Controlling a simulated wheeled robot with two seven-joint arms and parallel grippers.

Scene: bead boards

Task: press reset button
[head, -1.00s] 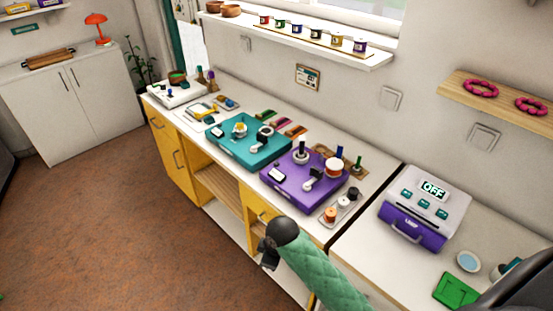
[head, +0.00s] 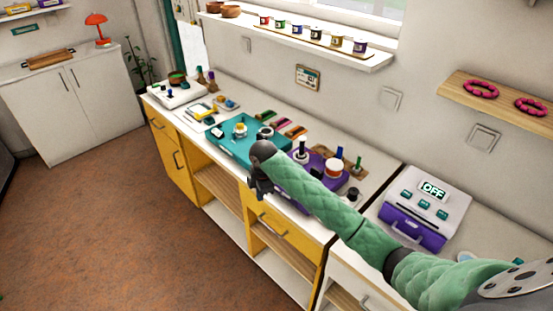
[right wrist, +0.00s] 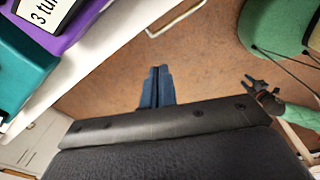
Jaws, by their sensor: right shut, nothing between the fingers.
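I cannot make out a button marked reset. The teal board (head: 226,156) lies on the counter with knobs and small parts on it. The purple board (head: 303,206) is beside it, partly hidden by my right arm. In the right wrist view, the purple board (right wrist: 72,38) shows a white label reading "3 tur…", cut off by the edge, and the teal board (right wrist: 22,75) is at the left. My right gripper (head: 261,196) is shut and empty, in front of the boards near the counter edge. Its blue fingertips (right wrist: 158,69) appear over the floor. A dark claw, probably my left gripper (right wrist: 260,88), shows at the right.
A purple and white machine (head: 425,208) reading OFF, with teal buttons, stands at the right. A white device (head: 178,95) is at the counter's far end. A shelf (head: 300,37) with several small pots hangs above. The floor in front is free.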

